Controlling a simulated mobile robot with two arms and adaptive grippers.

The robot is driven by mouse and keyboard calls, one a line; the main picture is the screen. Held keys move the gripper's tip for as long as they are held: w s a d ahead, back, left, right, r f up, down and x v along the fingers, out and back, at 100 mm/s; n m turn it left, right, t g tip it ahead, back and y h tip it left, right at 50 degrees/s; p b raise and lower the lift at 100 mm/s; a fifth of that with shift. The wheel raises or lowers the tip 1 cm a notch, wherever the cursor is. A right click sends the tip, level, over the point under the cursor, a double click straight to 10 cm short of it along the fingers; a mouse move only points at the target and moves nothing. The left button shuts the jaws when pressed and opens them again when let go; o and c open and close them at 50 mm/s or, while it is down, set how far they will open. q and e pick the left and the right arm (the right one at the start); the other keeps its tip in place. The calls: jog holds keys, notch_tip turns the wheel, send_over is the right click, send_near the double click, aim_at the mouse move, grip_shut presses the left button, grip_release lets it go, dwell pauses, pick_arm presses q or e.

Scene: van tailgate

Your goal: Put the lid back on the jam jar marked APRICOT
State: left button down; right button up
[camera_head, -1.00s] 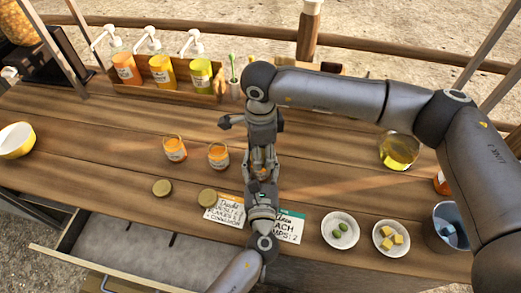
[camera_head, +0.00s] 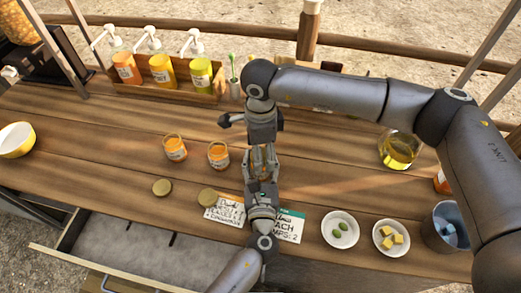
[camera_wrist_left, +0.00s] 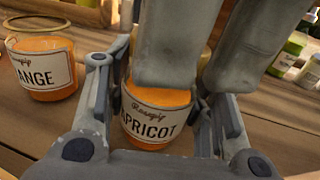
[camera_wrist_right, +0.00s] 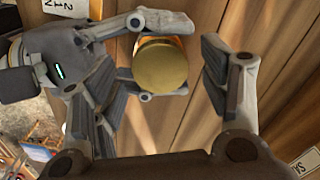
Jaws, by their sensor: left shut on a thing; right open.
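The jar marked APRICOT (camera_wrist_left: 150,125), orange with a white label, is upright between the fingers of my left gripper (camera_head: 262,170), which is shut on it. In the right wrist view a gold lid (camera_wrist_right: 161,66) covers the jar's top; I cannot tell how tightly it sits. My right gripper (camera_head: 262,143) is open over the jar, its fingers on either side of the lid. In the left wrist view those fingers hide most of the jar's top. Its label's first letter is partly covered.
Two open orange jars (camera_head: 175,148) (camera_head: 218,155) stand left of my grippers; one is marked ANGE, partly cut off (camera_wrist_left: 42,67). Loose gold lids (camera_head: 162,187) (camera_head: 208,197) lie in front. Cards (camera_head: 291,228), small bowls (camera_head: 340,243) and a blue cup (camera_head: 442,240) line the front edge.

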notch_tip(320, 180, up, 12)
jog(key=shift+f, duration=0.15)
dwell(0.3)
pick_arm(q)
jog(key=c, duration=0.6)
grip_release()
jog(key=shift+s, duration=0.1)
jog(key=s, duration=1.1)
jog(key=shift+s+d, duration=0.15)
jog(key=shift+s, duration=0.25)
